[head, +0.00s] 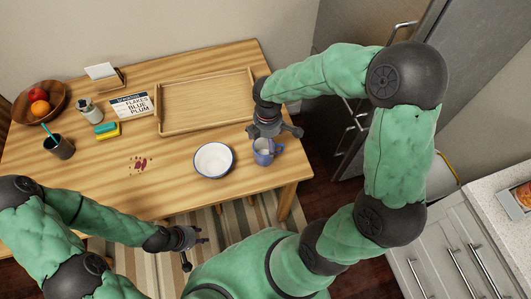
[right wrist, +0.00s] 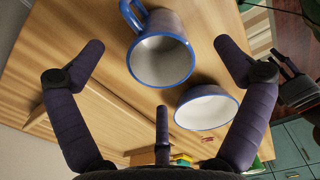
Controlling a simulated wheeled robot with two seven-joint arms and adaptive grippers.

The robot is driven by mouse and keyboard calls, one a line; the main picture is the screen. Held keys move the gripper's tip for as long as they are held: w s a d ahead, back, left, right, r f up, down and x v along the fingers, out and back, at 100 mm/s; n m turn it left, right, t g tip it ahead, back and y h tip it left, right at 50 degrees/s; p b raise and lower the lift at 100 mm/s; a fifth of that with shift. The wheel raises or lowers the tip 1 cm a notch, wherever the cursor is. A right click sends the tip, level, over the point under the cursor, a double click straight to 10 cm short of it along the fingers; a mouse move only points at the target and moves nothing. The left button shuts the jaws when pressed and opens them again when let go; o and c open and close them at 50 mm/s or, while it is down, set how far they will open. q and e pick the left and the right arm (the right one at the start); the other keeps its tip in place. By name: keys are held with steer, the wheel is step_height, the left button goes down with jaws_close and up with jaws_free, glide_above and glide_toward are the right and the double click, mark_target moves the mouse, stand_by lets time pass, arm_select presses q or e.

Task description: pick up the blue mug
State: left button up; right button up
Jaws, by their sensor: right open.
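The blue mug (head: 264,154) stands on the wooden table near its right edge, to the right of the white bowl. In the right wrist view the mug (right wrist: 161,56) has a blue rim, a pale inside and a handle at upper left. My right gripper (head: 277,129) is just behind the mug in the head view. Its fingers are spread wide and empty, with the mug seen between them in the right wrist view. Whether any finger touches the mug cannot be told. My left gripper (head: 194,244) is off the table's front edge, with its fingers apart and empty.
The white bowl (head: 213,160) with a blue rim sits close beside the mug. A wooden tray (head: 207,128) lies behind it. A reddish stain (head: 140,163), a sponge (head: 107,131), a dark cup (head: 59,147) and a fruit bowl (head: 56,111) are further left. The front middle is clear.

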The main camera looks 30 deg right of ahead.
steer(key=b, duration=0.3)
glide_above(266, 147)
steer(key=s+a, duration=0.2)
steer(key=s, duration=0.1)
steer(key=f, duration=0.5)
steer(key=shift+w+d+f, duration=0.1)
steer(key=shift+w+d, duration=0.1)
steer(key=c, duration=1.5)
